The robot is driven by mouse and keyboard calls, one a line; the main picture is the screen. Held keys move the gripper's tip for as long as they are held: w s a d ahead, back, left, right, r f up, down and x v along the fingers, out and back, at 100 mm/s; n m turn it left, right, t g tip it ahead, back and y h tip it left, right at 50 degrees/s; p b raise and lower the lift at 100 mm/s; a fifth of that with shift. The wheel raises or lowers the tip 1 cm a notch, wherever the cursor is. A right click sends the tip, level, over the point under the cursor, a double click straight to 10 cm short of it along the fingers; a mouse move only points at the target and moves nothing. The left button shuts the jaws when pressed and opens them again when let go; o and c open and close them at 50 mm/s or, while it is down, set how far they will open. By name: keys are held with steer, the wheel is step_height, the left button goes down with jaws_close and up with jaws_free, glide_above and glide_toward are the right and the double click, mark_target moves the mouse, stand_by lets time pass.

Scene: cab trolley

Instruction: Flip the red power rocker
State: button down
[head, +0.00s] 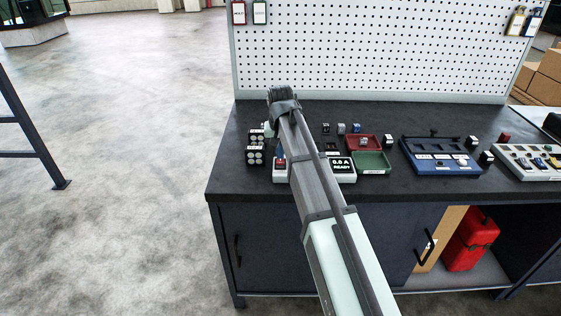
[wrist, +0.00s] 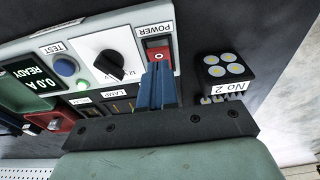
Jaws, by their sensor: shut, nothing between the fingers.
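The red power rocker (wrist: 158,54) sits in a dark frame under a POWER label on a white panel (wrist: 95,32) in the wrist view. It carries a white round mark. It also shows small and red at the left end of the white unit in the head view (head: 281,162). My gripper (wrist: 159,66) has its blue fingers shut together and empty. The fingertips overlap the near edge of the rocker in the wrist view and hide part of it. I cannot tell whether they touch it. In the head view my arm hides the middle of the unit.
A black knob (wrist: 113,56) and blue TEST button (wrist: 65,67) are beside the rocker. A block marked No 2 (wrist: 224,70) stands close on the other side. A display (head: 342,164) reads 0.0 A READY. Red and green trays (head: 370,171) lie to the right.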

mark_target(280, 162)
steer(key=shift+f, duration=0.95)
stand_by(0.3)
steer(key=shift+r, duration=3.55)
